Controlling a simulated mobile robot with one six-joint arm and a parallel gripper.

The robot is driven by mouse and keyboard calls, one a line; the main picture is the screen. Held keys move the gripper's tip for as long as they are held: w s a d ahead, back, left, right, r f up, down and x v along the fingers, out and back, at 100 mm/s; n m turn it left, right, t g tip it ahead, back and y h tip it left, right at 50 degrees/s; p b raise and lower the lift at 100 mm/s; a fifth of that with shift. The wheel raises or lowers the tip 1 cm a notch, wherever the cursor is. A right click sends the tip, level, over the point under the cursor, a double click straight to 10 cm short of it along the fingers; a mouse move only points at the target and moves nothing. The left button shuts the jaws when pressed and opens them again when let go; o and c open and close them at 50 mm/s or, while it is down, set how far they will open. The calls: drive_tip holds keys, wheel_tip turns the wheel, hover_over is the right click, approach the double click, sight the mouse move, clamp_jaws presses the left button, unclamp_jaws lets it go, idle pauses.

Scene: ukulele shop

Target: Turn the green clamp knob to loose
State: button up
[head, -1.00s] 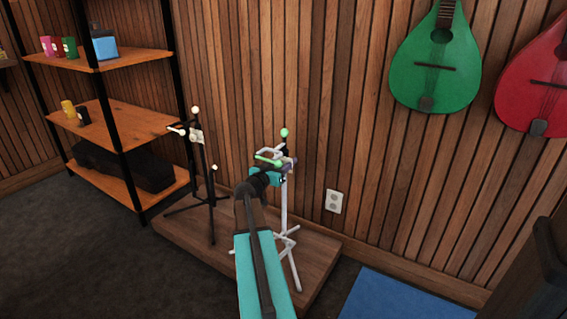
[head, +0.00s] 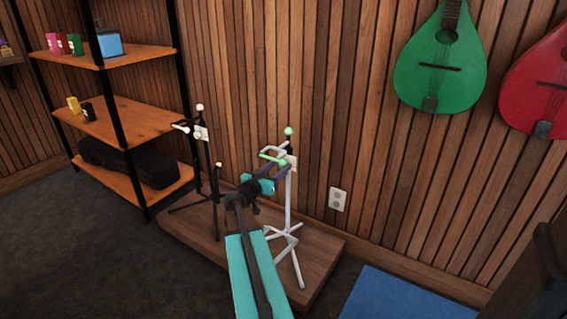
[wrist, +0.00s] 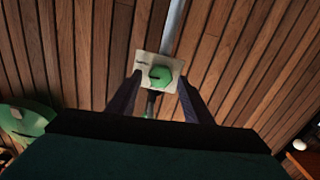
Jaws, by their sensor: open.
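The green clamp knob (wrist: 161,77) sits on a small pale plate (wrist: 145,66) on a stand in the wrist view. A dark mark runs on the knob's face toward the left; small print on the plate is too small to read. My gripper (wrist: 159,84) is open, with one dark finger on each side of the knob. I cannot tell whether either finger touches it. In the head view my gripper (head: 277,173) is at the upper part of the white stand (head: 288,205), just below its green-tipped arms. The knob is not clearly visible there.
A black stand (head: 213,190) is to the left on the same wooden platform (head: 319,262). A shelf (head: 130,118) stands further left. A green instrument (head: 440,65) and a red instrument (head: 540,85) hang on the slatted wall. A blue mat (head: 400,300) lies at right.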

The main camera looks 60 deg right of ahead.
drive_tip(key=a, duration=0.7)
drive_tip(key=shift+p, duration=0.45)
